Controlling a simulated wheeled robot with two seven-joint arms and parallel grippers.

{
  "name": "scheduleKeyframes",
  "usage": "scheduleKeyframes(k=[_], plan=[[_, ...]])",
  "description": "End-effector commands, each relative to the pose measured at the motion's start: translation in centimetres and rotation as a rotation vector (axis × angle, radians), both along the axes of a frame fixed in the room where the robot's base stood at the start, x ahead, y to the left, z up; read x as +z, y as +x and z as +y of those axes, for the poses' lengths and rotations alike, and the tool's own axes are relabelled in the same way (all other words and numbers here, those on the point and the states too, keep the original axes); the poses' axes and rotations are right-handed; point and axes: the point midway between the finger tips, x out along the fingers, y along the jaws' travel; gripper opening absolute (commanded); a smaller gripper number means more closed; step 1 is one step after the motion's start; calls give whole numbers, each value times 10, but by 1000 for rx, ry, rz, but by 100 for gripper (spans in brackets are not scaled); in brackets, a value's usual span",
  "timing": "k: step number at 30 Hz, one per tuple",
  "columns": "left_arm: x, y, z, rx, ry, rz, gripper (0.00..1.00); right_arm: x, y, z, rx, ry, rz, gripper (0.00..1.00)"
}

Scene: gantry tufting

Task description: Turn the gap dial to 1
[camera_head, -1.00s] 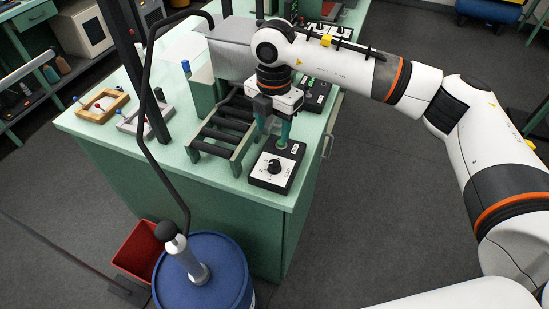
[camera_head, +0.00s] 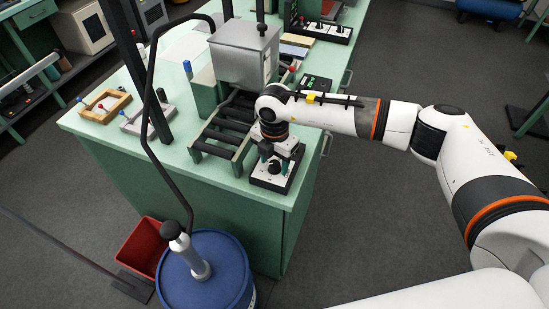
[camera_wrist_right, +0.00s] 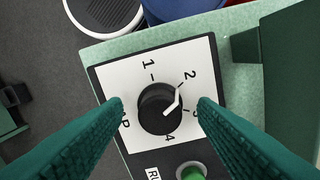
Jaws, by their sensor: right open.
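The gap dial (camera_wrist_right: 160,108) is a round black knob on a white plate marked 1 to 4. In the right wrist view its white pointer points up and right, near the 2 mark. The dial also shows in the head view (camera_head: 275,169), on the control box (camera_head: 258,178) at the bench's near right corner. My right gripper (camera_wrist_right: 160,103) is open, its green fingertips on either side of the dial with space between them and the knob. It also shows over the box in the head view (camera_head: 276,157). My left gripper is not in view.
A green RUN button (camera_wrist_right: 193,172) sits beside the dial plate. A black roller frame (camera_head: 222,134) and a grey metal box (camera_head: 245,52) stand left of and behind my right gripper. A blue drum (camera_head: 205,280) and a red bin (camera_head: 142,248) are in front of the bench.

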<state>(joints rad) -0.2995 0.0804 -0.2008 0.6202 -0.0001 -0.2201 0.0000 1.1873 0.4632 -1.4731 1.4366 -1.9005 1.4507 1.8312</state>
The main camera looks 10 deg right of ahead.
Motion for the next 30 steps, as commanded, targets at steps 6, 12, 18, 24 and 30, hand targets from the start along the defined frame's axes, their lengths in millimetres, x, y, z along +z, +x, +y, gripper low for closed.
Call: scheduleKeyframes(k=[6, 12, 18, 24, 30], plan=[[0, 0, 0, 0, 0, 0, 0, 0, 0, 0, 0, 0, 0, 43], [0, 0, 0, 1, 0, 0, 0, 0, 0, 0, 0, 0, 0, 10], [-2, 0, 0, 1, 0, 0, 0, 0, 0, 0, 10, 1, -1, 9], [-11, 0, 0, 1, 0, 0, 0, -2, 1, 0, 72, 1, -2, 9], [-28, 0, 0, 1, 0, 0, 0, -4, 1, 0, 209, 1, -4, 9]])
